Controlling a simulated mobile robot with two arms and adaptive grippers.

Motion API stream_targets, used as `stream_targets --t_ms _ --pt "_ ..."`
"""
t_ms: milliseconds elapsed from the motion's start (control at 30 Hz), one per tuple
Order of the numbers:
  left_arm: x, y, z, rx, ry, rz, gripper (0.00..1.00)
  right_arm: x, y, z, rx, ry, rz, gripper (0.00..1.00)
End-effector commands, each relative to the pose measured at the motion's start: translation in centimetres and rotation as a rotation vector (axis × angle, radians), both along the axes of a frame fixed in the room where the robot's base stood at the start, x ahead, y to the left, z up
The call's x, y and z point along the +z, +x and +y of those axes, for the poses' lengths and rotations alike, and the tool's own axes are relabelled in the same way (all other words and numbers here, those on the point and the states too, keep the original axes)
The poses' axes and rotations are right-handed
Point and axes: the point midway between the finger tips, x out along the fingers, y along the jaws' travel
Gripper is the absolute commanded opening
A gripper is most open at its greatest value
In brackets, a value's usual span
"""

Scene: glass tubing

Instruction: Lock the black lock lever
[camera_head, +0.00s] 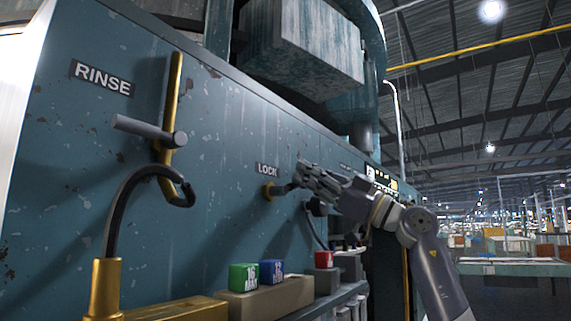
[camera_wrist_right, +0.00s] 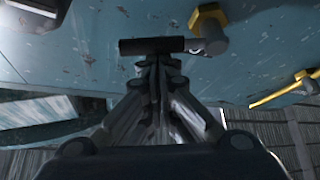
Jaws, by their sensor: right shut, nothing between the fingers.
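The LOCK label (camera_head: 266,170) is on the teal machine panel, left of my right gripper in the head view. Below it is the yellow mount (camera_head: 268,191) of the lock lever, with the dark lever (camera_head: 284,188) reaching right toward the gripper. In the right wrist view the black lever (camera_wrist_right: 140,46) lies crosswise, joined at right to a grey pivot and yellow mount (camera_wrist_right: 208,20). My right gripper (camera_head: 301,175) is shut and empty. Its fingertips (camera_wrist_right: 158,62) are right at the lever; I cannot tell whether they touch it. My left gripper is not in view.
A RINSE label (camera_head: 102,78) and a yellow bar with a grey handle (camera_head: 145,129) are at left, with a black hose (camera_head: 120,205) below. Green (camera_head: 243,278), blue (camera_head: 271,272) and red (camera_head: 323,259) blocks sit on the ledge.

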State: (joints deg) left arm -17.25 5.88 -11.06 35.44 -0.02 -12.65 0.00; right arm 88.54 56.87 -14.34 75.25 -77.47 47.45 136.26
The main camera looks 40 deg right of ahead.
Motion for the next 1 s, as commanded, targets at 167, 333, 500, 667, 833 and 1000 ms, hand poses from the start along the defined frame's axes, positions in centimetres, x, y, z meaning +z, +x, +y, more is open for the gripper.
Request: stream_targets --t_ms 167,333,500,667,833,1000 --pt "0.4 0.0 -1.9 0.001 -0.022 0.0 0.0 -0.7 0.2 -0.9 -0.004 -0.001 0.001 0.0" --pt "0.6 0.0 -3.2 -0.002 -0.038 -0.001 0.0 -1.1 0.2 -1.1 -0.004 -0.003 0.001 0.0" --pt "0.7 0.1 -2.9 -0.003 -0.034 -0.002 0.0 -1.4 0.2 -1.1 -0.002 -0.003 -0.001 0.0" --pt "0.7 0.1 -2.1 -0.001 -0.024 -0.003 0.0 -1.5 0.2 -1.1 -0.001 -0.003 0.0 0.0" --pt "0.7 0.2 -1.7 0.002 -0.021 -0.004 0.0 -1.5 0.2 -1.1 -0.001 -0.004 -0.001 0.0" --pt "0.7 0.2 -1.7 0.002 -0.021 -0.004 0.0 -1.5 0.2 -1.1 -0.001 -0.004 -0.001 0.0"
